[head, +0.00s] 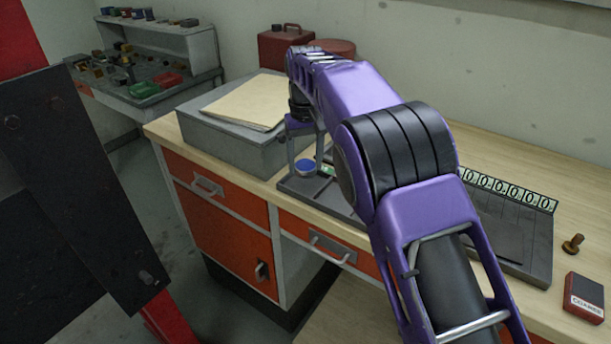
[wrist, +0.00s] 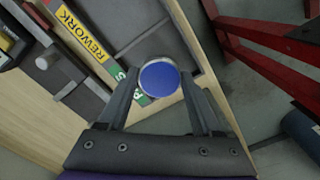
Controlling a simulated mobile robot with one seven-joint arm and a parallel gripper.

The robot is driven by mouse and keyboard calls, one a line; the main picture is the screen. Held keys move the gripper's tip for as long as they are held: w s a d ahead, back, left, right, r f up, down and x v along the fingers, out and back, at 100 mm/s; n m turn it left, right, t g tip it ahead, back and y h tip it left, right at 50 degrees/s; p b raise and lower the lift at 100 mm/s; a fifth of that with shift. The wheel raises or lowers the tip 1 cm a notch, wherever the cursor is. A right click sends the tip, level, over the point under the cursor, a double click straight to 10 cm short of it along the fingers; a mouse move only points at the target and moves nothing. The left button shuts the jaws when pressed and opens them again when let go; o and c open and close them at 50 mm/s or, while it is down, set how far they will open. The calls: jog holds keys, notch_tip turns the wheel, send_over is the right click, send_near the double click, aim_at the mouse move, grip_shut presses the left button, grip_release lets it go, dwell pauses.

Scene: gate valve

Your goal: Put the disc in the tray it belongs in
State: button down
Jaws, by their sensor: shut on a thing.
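The disc (head: 305,166) has a blue face and a pale metal rim. In the wrist view the disc (wrist: 159,79) sits between the two fingertips of my gripper (wrist: 160,84), which is shut on it. In the head view my gripper (head: 306,160) points down at the left end of a dark grey divided tray (head: 300,187). The tray's grey compartments (wrist: 158,48) show around the disc in the wrist view. A green label (wrist: 144,100) is partly hidden by the disc and a finger. A yellow label reading REWORK (wrist: 82,34) is to its left. Height above the tray is unclear.
A grey box with a folder (head: 240,103) stands left of the tray. My arm hides the tray's middle. A row of number plates (head: 510,190), a brass piece (head: 573,243) and a red box (head: 585,297) are at right. The bench edge lies close to the disc.

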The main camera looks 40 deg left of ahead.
aim_at(305, 165)
jog(key=shift+f, duration=1.75)
jog(key=shift+f, duration=0.2)
jog(key=shift+c, duration=0.3)
grip_release()
notch_tip(305, 165, up, 12)
jog(key=shift+r+p, duration=0.15)
jog(key=shift+p, duration=0.45)
